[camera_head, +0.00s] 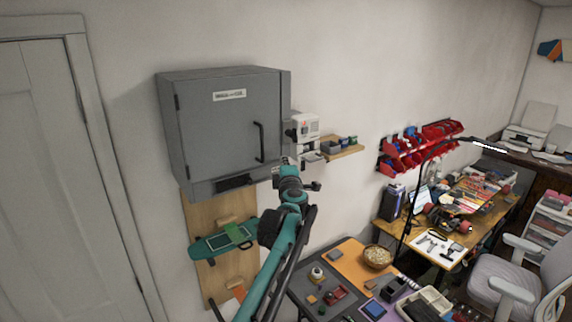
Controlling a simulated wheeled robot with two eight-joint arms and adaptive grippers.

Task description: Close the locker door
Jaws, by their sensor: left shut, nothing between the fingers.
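The grey locker (192,78) is mounted on the wall at the left of the view. Its door (222,135) carries a white label, a black vertical handle (260,142) on the right and hinges on the left. The door lies flat against the front of the locker or very nearly so; I cannot tell if a small gap remains. My left gripper (284,163) is shut and empty near the door's lower right corner, right of and below the handle. I cannot tell if it touches the door. My right gripper is out of view.
A small wall shelf (345,152) with a white device (304,128) sits right of the locker. A green skateboard deck (212,243) hangs on a wooden board below it. Workbenches with tools, a bowl (377,256) and a chair (505,285) fill the lower right.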

